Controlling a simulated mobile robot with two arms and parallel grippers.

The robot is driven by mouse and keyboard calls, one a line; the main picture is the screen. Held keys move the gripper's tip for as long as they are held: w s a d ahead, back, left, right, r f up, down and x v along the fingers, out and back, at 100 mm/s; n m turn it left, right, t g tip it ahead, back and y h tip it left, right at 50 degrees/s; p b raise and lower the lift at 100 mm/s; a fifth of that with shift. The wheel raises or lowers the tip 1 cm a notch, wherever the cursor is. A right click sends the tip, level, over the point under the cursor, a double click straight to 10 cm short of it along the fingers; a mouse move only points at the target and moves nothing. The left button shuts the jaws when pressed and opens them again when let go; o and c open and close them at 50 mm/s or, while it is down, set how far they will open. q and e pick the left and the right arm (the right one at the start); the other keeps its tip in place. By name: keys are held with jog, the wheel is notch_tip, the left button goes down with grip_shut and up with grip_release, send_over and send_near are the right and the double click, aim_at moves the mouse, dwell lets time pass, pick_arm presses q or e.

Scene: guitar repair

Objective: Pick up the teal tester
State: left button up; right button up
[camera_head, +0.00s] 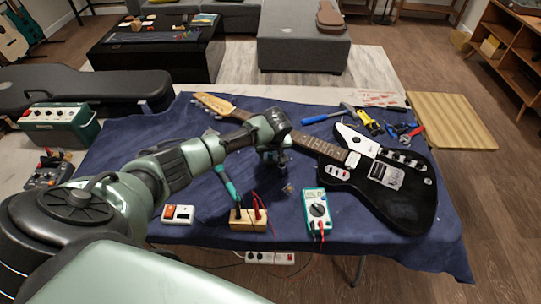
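The teal tester (317,208) looks like a multimeter with a teal rim, a white face, a small display and a dark dial. It lies on the blue cloth of the table, near the front edge and left of the guitar body. A red plug and lead show at its lower end. My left gripper (277,158) hangs above the cloth, up and left of the tester and apart from it. Its fingers are small and dark, and I cannot tell whether they are open. My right gripper is not in view.
A black electric guitar (405,210) lies right of the tester, its neck running behind my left gripper. A wooden block (247,224) with red and black probes stands left of the tester. A white box (178,214) sits further left. Tools (370,122) lie at the back right.

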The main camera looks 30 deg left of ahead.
pick_arm(q)
grip_shut()
notch_tip(320, 180, up, 20)
jog(key=b, duration=0.2)
dwell(0.4)
